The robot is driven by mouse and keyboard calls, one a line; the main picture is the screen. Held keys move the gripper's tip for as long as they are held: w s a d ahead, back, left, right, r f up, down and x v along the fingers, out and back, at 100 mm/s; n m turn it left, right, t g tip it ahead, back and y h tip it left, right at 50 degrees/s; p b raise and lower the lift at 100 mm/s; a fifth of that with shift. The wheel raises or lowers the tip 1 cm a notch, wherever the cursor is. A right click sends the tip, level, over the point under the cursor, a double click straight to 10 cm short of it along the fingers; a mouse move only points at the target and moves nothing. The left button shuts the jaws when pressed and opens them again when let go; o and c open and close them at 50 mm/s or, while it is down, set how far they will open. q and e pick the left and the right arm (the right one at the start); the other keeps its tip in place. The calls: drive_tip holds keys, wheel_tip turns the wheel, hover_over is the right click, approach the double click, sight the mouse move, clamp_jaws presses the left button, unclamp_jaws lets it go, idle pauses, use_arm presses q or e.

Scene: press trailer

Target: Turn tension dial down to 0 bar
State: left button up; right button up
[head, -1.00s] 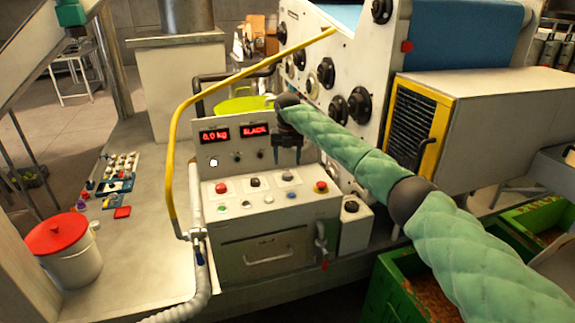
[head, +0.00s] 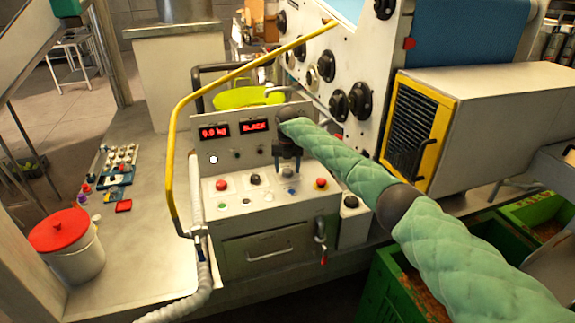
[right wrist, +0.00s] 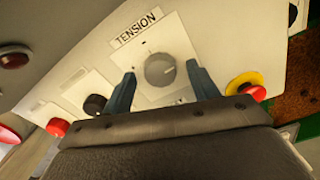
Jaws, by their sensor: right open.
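The tension dial (right wrist: 159,70) is a round grey knob on a white square plate, below a label reading TENSION. A small pale mark shows at its right side; no bar scale is legible. In the right wrist view, my right gripper (right wrist: 163,88) is open, with one blue-grey finger left of the dial and one right, both apart from it. In the head view, my right gripper (head: 288,168) points down over the control panel (head: 240,205), and its fingers mostly hide the dial. My left gripper is not in view.
A red button (head: 222,185), a black knob (head: 254,180) and a red emergency stop (head: 321,183) on yellow flank the dial. Displays above read 0.0 kg and BLACK (head: 255,126). A yellow rail (head: 172,150) curves at the left.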

drive_tip(key=shift+s+f, duration=0.1)
drive_tip(key=shift+f, duration=0.15)
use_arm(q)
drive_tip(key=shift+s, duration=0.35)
use_arm(e)
drive_tip(key=shift+f, duration=0.1)
drive_tip(key=shift+c, duration=0.5)
